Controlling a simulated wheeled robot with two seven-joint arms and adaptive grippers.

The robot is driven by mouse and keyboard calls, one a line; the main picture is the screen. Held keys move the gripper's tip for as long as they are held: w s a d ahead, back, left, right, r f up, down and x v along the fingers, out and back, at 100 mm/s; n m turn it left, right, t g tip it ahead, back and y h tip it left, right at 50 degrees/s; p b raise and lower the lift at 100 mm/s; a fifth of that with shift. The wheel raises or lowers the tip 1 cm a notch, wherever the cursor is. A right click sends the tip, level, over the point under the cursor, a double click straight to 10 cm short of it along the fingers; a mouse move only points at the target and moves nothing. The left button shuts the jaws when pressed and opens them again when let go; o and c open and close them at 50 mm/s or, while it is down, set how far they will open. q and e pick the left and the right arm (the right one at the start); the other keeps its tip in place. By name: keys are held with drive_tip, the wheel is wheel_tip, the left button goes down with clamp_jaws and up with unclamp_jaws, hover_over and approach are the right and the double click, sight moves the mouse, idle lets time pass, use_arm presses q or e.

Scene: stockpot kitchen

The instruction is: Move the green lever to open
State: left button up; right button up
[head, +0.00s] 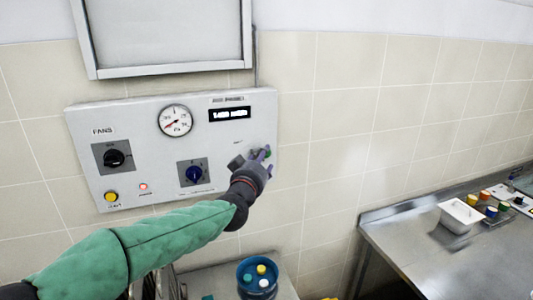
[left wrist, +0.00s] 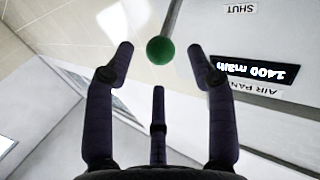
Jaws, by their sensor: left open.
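The green lever's round knob (left wrist: 160,50) shows in the left wrist view, with its thin grey rod running up from it. In the head view only a bit of the green knob (head: 268,153) shows at the right edge of the wall panel (head: 140,125). My left gripper (head: 262,155) is at the panel's right side, beside the knob. In the left wrist view the left gripper (left wrist: 159,58) is open, with the knob between its fingertips and clear space on both sides. A SHUT label (left wrist: 240,8) is near the rod. My right gripper is out of view.
The panel carries a gauge (head: 176,120), a black knob (head: 114,158), a blue knob (head: 194,174) and a yellow button (head: 111,196). A blue pot (head: 257,280) stands below. A steel counter (head: 400,235) with a white tray (head: 460,216) is at right.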

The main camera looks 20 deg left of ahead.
use_arm(q)
drive_tip(key=shift+w, duration=2.5)
clamp_jaws()
